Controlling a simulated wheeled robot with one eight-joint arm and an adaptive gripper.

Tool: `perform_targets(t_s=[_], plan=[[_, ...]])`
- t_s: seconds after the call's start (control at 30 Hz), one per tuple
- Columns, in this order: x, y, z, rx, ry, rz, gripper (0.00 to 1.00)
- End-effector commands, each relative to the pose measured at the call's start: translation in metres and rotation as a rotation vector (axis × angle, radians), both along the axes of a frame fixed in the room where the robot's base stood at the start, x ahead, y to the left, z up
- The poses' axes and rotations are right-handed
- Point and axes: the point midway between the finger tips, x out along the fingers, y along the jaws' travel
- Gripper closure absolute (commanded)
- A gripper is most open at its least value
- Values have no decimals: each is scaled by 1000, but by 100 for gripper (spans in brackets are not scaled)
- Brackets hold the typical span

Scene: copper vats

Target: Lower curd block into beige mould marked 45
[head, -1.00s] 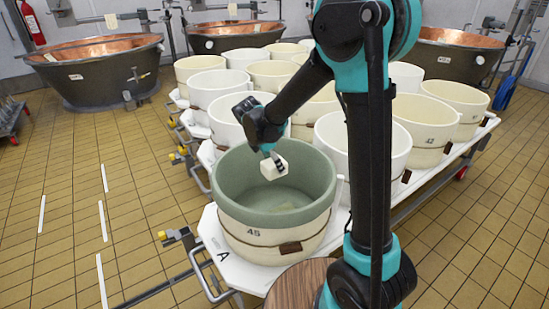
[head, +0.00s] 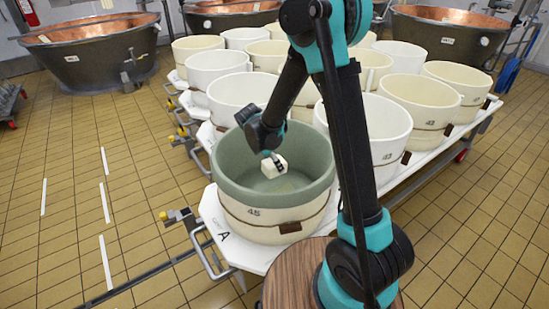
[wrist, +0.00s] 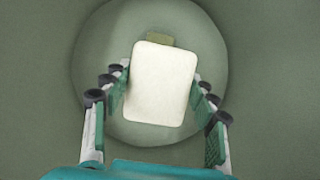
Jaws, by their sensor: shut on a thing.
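The curd block (head: 273,167) is a pale cream block with rounded edges. My gripper (head: 271,157) is shut on it and holds it inside the mouth of the beige mould marked 45 (head: 245,222). The mould has a green-grey inside and a brown band, and stands at the front corner of the white table. In the wrist view the curd block (wrist: 162,83) sits between both fingers of my gripper (wrist: 161,100), slightly tilted. The mould's round floor (wrist: 95,100) shows beneath, with a small olive patch partly hidden by the block. The gap from block to floor is hard to judge.
Several other white and beige moulds stand close behind and right of mould 45, including one (head: 365,130) beside my arm. The white table's front corner (head: 222,222) is marked A. Copper vats (head: 95,45) stand at the back. Tiled floor at left is open.

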Motion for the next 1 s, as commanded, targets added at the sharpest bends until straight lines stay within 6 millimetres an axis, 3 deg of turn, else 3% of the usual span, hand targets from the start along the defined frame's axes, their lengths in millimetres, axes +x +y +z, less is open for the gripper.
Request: perform_targets(t_s=[1.0], plan=[[0,0,-92,0,0,0,84]])
